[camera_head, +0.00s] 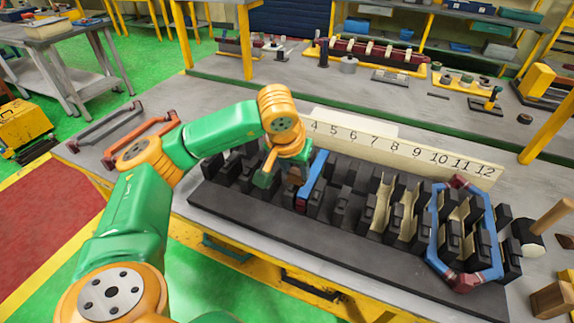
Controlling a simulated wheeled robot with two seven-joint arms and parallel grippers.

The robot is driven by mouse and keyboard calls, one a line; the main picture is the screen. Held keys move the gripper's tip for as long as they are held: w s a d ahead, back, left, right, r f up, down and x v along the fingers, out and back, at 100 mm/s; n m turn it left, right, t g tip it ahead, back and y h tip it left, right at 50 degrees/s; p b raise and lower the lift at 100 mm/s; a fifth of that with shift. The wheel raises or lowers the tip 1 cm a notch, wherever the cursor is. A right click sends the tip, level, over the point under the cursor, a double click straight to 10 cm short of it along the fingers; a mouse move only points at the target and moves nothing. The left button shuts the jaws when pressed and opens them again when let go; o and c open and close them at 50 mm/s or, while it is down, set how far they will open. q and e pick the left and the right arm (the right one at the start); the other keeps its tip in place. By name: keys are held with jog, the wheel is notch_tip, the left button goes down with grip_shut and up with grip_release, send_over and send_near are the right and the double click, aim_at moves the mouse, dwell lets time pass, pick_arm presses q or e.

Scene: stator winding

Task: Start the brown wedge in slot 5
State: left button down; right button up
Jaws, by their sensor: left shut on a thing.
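The black slotted stator block (270,225) lies on the table, with a cream number strip (400,150) behind it, its 5 right of the 4. My left gripper (266,180) points down over the left part of the block, just left of a blue coil (312,180) with dark red ends that stands in the slots. The gripper is shut on what I take to be the brown wedge; it is too small and covered to make out clearly. Whether it touches a slot cannot be told. My right gripper is out of view.
A larger blue coil (435,225) with dark red corners stands in the right slots, near cream slot liners (383,205). A mallet (545,222) and a brown block (552,300) lie at the right. Red and grey coil frames (150,135) lie at the left.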

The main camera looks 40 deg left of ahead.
aim_at(298, 181)
pick_arm(q)
jog(key=shift+w+d+f+b, duration=0.25)
jog(key=shift+d+f+b, duration=0.1)
jog(key=shift+d, duration=0.35)
jog(key=shift+w+d+f, duration=0.1)
jog(key=shift+d+f, duration=0.1)
jog(key=shift+f, duration=0.1)
jog(key=shift+f+b, duration=0.35)
jog(key=shift+b, duration=0.15)
jog(key=shift+a+f+b, duration=0.25)
jog(key=shift+f+b, duration=0.2)
jog(key=shift+f, duration=0.1)
jog(key=shift+a+f+b, duration=0.2)
jog(key=shift+f+b, duration=0.25)
jog(key=shift+f, duration=0.1)
jog(key=shift+d+f+b, duration=0.2)
jog(key=shift+f+b, duration=0.7)
jog(key=shift+f, duration=0.3)
jog(key=shift+a, duration=0.1)
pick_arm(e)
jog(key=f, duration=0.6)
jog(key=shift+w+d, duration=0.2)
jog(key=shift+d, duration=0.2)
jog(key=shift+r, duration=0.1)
pick_arm(q)
jog(key=shift+f+b, duration=0.15)
jog(key=shift+b, duration=0.15)
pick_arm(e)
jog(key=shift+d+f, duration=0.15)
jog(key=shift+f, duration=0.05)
